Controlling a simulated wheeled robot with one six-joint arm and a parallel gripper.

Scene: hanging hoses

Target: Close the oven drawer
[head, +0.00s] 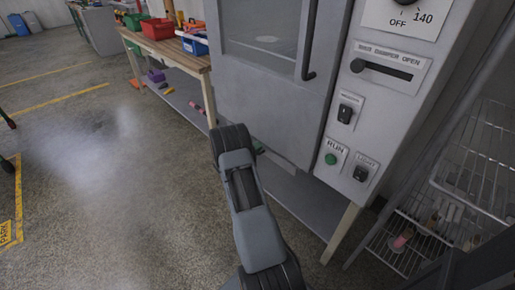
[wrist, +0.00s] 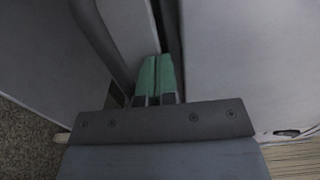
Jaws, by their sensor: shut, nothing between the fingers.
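The grey oven (head: 325,110) stands at the centre right in the head view. I see no separate drawer, only its windowed door (head: 265,95) with a dark vertical handle (head: 306,45). In the wrist view the door panel (wrist: 45,55) is at the left, with the dark handle (wrist: 98,40) in front. A dark vertical seam (wrist: 174,45) runs beside a pale panel (wrist: 250,50) at the right. My gripper (wrist: 156,75) has green fingers shut together with nothing between them, close to the seam. I cannot tell whether they touch the oven or how far the door is open.
A wooden workbench (head: 171,48) with a red bin (head: 158,28) stands left of the oven. A wire rack (head: 470,170) stands at the right.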

